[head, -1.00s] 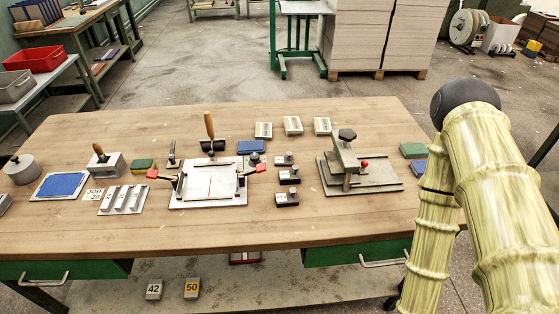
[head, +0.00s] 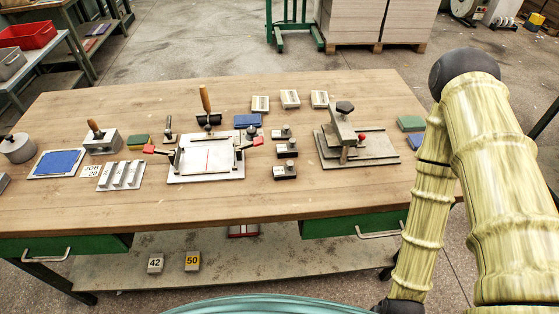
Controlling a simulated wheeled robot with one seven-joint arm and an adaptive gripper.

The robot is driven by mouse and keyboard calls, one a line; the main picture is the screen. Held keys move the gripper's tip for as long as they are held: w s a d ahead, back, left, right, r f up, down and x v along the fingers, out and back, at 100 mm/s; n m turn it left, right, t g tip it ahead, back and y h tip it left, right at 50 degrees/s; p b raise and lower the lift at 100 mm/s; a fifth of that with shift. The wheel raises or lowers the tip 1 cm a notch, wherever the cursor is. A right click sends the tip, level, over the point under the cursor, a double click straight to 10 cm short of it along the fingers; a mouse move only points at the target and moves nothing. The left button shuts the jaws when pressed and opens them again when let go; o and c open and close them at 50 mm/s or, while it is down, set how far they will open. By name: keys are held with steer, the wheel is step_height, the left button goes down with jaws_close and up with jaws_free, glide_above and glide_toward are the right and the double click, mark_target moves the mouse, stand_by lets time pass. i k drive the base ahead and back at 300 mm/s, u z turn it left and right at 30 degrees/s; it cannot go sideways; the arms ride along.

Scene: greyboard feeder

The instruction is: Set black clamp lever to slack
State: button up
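A flat fixture plate (head: 190,177) with a white sheet (head: 208,155) lies at the middle of the bench. Red-tipped handles stick out at its left (head: 149,149) and right (head: 258,141), with dark clamp parts beside the sheet. A black knob (head: 251,131) stands at its back right. To the right, a grey metal device (head: 336,130) on a base plate carries a black knob (head: 345,107) on top and a small red ball (head: 362,136). I cannot tell which part is the black clamp lever, or its setting. My gripper is out of view; only my arm shows at right.
Small blocks with black knobs (head: 285,152) stand between fixture and device. A wooden-handled tool (head: 206,100) stands behind the sheet. A blue pad (head: 58,162) and slotted plate (head: 121,175) lie left. The bench front (head: 300,203) is clear.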

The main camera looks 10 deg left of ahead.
mark_target(167, 132)
steer(key=u, duration=1.55)
steer(key=k, duration=0.7)
steer(key=u, duration=0.1)
